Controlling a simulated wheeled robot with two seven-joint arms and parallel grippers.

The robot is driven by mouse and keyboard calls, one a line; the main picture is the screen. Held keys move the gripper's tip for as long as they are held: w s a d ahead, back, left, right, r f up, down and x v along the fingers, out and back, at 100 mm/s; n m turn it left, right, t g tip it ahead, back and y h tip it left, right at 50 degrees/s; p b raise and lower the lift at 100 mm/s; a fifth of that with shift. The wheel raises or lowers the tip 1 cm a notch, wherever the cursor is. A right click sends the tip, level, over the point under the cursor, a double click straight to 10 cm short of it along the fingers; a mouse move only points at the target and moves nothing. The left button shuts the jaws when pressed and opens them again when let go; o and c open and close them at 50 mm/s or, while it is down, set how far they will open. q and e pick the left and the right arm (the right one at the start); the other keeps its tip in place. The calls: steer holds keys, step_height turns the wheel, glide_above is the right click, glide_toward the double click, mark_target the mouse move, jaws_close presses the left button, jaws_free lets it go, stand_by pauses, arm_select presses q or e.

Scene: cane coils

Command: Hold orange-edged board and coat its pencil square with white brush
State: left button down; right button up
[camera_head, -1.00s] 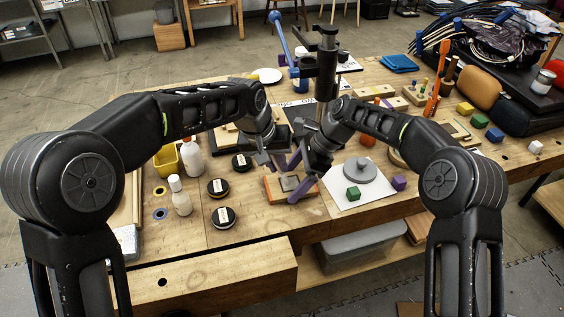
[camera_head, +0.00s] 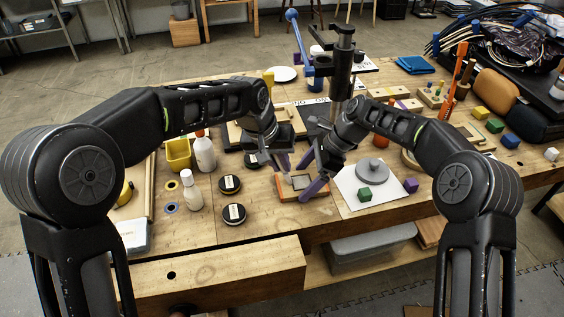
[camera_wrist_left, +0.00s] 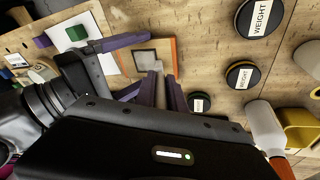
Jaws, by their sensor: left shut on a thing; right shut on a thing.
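The orange-edged board (camera_head: 284,186) lies near the front of the table, with a grey square (camera_head: 306,182) on its face; the board also shows in the left wrist view (camera_wrist_left: 173,52). My right gripper (camera_head: 300,184) spans the board from the right, one purple finger along each long side, and is shut on it. My left gripper (camera_head: 284,168) is at the board's far left side, fingers pointing down. In the left wrist view its fingers (camera_wrist_left: 165,88) close on a small pale piece by the square, apparently the white brush; most of it is hidden.
Several black weight discs (camera_head: 229,184) and white bottles (camera_head: 193,193) stand left of the board. A black stand (camera_head: 341,70) rises behind the grippers.

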arm_select(q)
steer(key=shift+s, duration=0.15)
steer(key=shift+s+d, duration=0.25)
steer(key=shift+s, duration=0.35)
steer(key=shift+d, duration=0.1)
steer(key=shift+w+d, duration=0.3)
steer(key=shift+d, duration=0.6)
steer(key=shift+d, duration=0.1)
steer(key=shift+w+d, duration=0.25)
steer(key=shift+d, duration=0.7)
